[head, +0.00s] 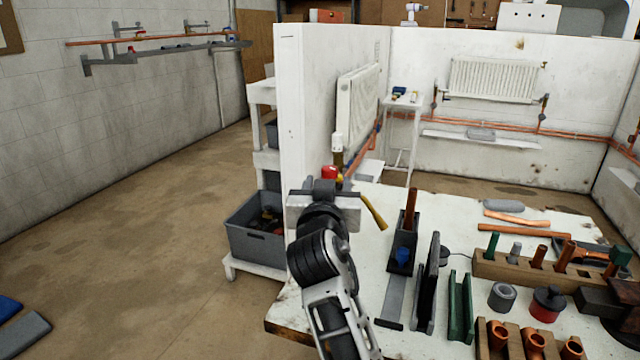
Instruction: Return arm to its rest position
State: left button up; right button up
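One of my arms rises from the bottom edge, a little right of the middle, and leans left; I take it for my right arm. Its gripper (325,190) is seen from behind, above the left edge of the workbench (345,285). The wrist hides the fingertips, so I cannot tell whether they are open or shut. A brass-coloured handle (373,212) shows just right of the gripper; whether it is held is unclear. A red item (330,172) shows just beyond it. My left gripper is not in view.
The bench holds a grey stand with a copper pipe (411,208), a green channel (461,305), a red-and-black pot (547,303) and wooden blocks with copper fittings (527,343). A white partition (305,100) stands behind the gripper. A grey bin (257,235) sits left. Floor at left is mostly clear.

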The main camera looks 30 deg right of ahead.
jog(key=shift+f, duration=0.3)
jog(key=s+a+f+n+y, duration=0.2)
jog(key=a+f+n+y, duration=0.1)
jog(key=f, duration=0.6)
jog(key=s+a+f+n+y, duration=0.3)
jog(key=f, duration=0.5)
jog(key=s+a+f+n+g+y, duration=0.1)
jog(key=s+a+f+g+y, duration=0.1)
jog(key=s+f, duration=0.6)
jog(key=s+a+f+n+g+y, duration=0.2)
jog(key=s+a+f+y, duration=0.3)
jog(key=s+f, duration=0.3)
jog(key=s+a, duration=0.1)
jog(key=s, duration=0.2)
jog(key=shift+s+a+g, duration=0.15)
jog(key=shift+a+g, duration=0.25)
